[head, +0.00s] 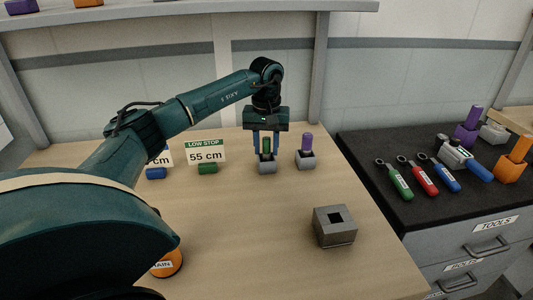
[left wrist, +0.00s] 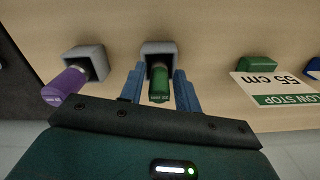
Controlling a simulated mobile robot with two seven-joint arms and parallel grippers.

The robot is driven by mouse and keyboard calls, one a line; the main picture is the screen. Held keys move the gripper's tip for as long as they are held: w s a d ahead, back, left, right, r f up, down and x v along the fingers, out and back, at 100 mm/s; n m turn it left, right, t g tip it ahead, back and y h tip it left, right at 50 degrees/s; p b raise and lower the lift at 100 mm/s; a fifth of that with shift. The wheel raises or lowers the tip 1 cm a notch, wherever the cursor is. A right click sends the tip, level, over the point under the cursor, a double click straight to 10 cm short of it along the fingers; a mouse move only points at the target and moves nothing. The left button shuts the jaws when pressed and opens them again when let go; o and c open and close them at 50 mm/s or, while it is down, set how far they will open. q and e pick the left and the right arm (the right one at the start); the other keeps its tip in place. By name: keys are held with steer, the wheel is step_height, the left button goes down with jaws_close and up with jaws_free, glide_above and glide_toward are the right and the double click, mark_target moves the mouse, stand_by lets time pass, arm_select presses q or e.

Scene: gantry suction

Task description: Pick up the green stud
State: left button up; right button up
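The green stud (head: 267,146) stands upright in a small grey holder (head: 267,166) on the wooden table. It also shows in the left wrist view (left wrist: 159,85), with its holder (left wrist: 158,50) behind it. My left gripper (head: 266,145) points down over the stud, with its blue fingers open on either side of it. In the left wrist view the fingers (left wrist: 158,88) flank the stud, with a visible gap at each side. My right gripper is not in view.
A purple stud (head: 306,144) in a grey holder stands just right of the green one. A "LOW STOP 55 cm" sign (head: 205,151) stands to the left. A grey block with a square hole (head: 335,226) sits nearer. Tools lie on the black-topped cabinet (head: 370,150).

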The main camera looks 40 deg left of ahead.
arm_select(q)
jaws_close()
steer(key=shift+r, duration=0.15)
